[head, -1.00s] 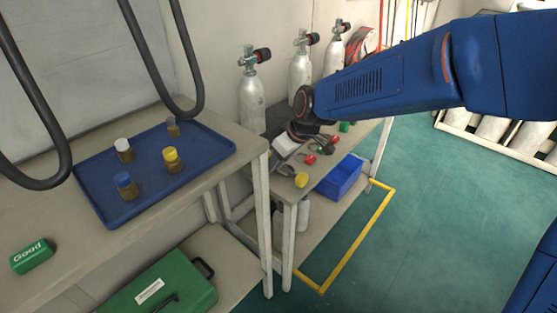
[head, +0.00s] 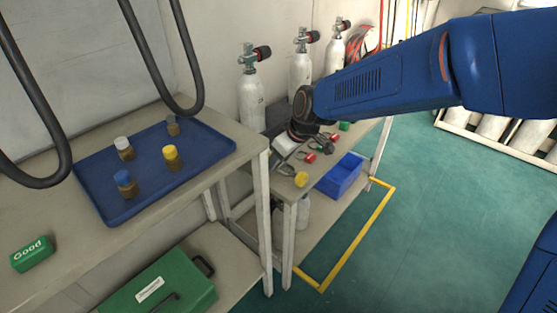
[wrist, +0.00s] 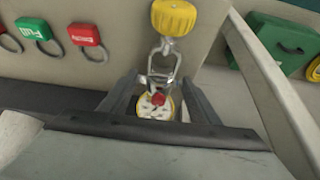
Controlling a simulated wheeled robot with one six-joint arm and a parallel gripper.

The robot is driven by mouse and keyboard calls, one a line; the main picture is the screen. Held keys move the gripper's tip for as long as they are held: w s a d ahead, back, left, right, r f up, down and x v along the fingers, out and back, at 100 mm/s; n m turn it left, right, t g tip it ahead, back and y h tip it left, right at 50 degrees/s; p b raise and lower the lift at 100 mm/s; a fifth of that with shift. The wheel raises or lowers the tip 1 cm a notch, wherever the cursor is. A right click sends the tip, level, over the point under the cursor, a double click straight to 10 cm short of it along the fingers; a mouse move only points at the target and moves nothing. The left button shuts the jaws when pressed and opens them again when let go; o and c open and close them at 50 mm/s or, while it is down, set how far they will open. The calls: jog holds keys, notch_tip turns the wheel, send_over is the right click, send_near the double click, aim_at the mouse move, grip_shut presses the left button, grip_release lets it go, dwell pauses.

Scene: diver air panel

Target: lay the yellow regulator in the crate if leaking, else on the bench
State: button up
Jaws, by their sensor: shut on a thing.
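The yellow regulator shows in the wrist view as a yellow knob (wrist: 174,18) with a metal yoke and a round pale gauge-like face with a red centre. My gripper (wrist: 158,103) is shut on its metal part, with one finger on each side. In the head view the yellow knob (head: 301,179) is at the near end of the far bench (head: 288,194), and my gripper (head: 288,146) is just behind it. I cannot tell whether the regulator touches the bench, and no leak can be made out. The blue crate (head: 340,178) stands right of it.
Red and green tags with rings lie on the far bench, including a green one (wrist: 33,28) and a red one (wrist: 86,34). Several grey cylinders stand along the wall. A blue tray (head: 130,205) with capped fittings is on the near bench. A green case (head: 165,285) sits below.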

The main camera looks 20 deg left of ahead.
jog(key=shift+f, duration=0.15)
jog(key=o, duration=1.6)
jog(key=shift+o, duration=0.2)
jog(key=shift+f, duration=0.1)
jog(key=v, duration=1.7)
jog(key=shift+r, duration=0.2)
jog(key=shift+d, duration=0.1)
